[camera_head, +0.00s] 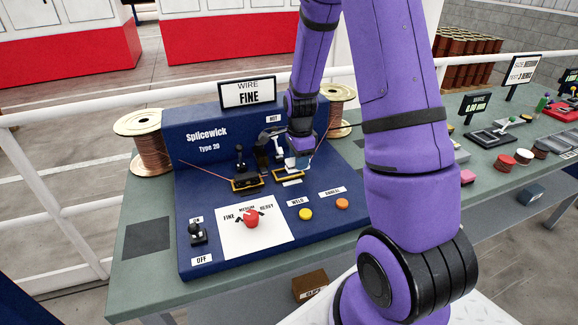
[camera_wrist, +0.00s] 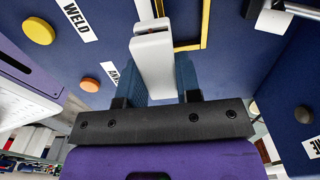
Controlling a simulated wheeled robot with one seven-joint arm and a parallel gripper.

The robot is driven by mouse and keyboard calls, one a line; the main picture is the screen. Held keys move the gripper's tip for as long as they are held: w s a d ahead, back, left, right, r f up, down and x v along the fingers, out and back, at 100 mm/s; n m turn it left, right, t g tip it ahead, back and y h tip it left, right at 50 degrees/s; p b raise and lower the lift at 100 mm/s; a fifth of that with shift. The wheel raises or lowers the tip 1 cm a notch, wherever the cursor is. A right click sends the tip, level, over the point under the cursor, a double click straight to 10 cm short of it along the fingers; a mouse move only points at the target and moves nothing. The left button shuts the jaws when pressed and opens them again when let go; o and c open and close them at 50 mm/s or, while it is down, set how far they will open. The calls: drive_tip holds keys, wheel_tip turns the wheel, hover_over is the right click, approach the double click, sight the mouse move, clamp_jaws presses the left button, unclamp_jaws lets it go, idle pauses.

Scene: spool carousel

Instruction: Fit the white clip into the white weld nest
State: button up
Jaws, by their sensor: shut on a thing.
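The white clip (camera_wrist: 153,62) is a long pale block held between the two blue fingers of my gripper (camera_wrist: 160,75) in the wrist view. Its far end reaches up beside a yellow-edged frame (camera_wrist: 190,47), at the right weld station on the blue panel. In the head view my gripper (camera_head: 299,158) is low over that station, and a small white piece (camera_head: 290,163) shows beside it. The yellow-edged frame there (camera_head: 289,176) is partly covered. I cannot make out the white weld nest for certain, nor whether the clip touches it.
A black clamp (camera_head: 241,170) stands over the left yellow-edged frame. The blue panel (camera_head: 205,255) also holds a red knob (camera_head: 251,218), a yellow button (camera_head: 305,214), an orange button (camera_head: 342,203) and a black lever (camera_head: 197,232). Copper spools (camera_head: 150,150) stand at both sides.

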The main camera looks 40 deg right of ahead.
sight(289, 167)
drive_tip(key=w, duration=0.2)
drive_tip(key=w+a, duration=0.1)
drive_tip(key=shift+w+f, duration=0.2)
drive_tip(key=shift+f, duration=1.75)
drive_tip(key=shift+f, duration=0.3)
